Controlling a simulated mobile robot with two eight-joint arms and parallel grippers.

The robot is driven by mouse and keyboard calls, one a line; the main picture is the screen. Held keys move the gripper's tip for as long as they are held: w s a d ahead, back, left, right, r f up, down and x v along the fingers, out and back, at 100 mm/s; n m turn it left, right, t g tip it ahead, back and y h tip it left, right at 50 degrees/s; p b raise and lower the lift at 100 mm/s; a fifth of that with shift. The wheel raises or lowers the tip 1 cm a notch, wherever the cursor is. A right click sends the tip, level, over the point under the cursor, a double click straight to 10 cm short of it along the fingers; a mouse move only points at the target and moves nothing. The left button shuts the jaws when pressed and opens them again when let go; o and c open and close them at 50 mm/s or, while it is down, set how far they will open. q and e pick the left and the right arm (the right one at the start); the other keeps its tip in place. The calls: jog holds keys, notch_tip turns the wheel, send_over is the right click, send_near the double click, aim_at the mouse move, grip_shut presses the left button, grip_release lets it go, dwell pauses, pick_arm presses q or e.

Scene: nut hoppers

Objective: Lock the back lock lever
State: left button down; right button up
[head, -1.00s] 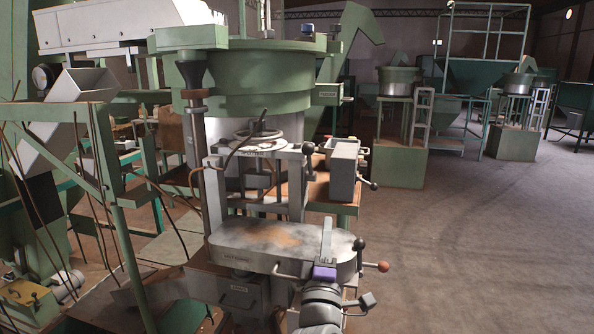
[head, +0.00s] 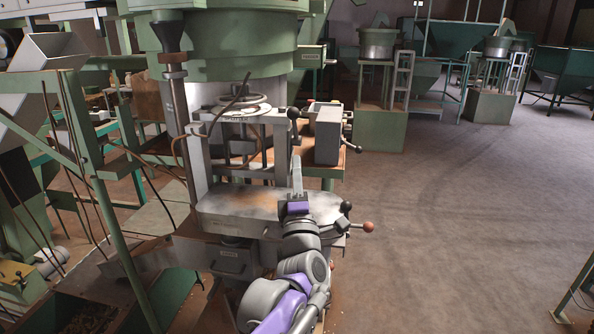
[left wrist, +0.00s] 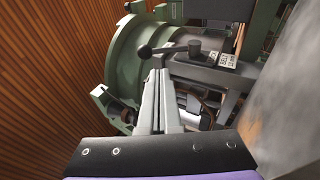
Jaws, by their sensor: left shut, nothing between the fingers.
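A lever with a black ball knob (head: 293,113) sits at the back of the grey machine, beside a grey box, and looks like the back lock lever. In the left wrist view a black-knobbed lever (left wrist: 144,52) lies just beyond my fingertips; its arm runs right to a pivot beside a white label. My left gripper (head: 297,162) is shut and empty, its fingers pointing at the back over the grey plate. The shut fingers also show in the left wrist view (left wrist: 157,75). Whether they touch the lever is unclear. My right gripper is out of view.
The grey plate (head: 240,212) lies under my gripper. A front black knob (head: 346,207) and a brown ball knob (head: 369,227) stick out at its right end. The grey box (head: 328,135) stands behind, right of the fingers. Open floor (head: 450,230) lies to the right.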

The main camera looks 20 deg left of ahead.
aim_at(295, 125)
pick_arm(q)
jog(key=p+x, duration=0.1)
jog(key=x, duration=0.9)
jog(key=shift+p, duration=0.35)
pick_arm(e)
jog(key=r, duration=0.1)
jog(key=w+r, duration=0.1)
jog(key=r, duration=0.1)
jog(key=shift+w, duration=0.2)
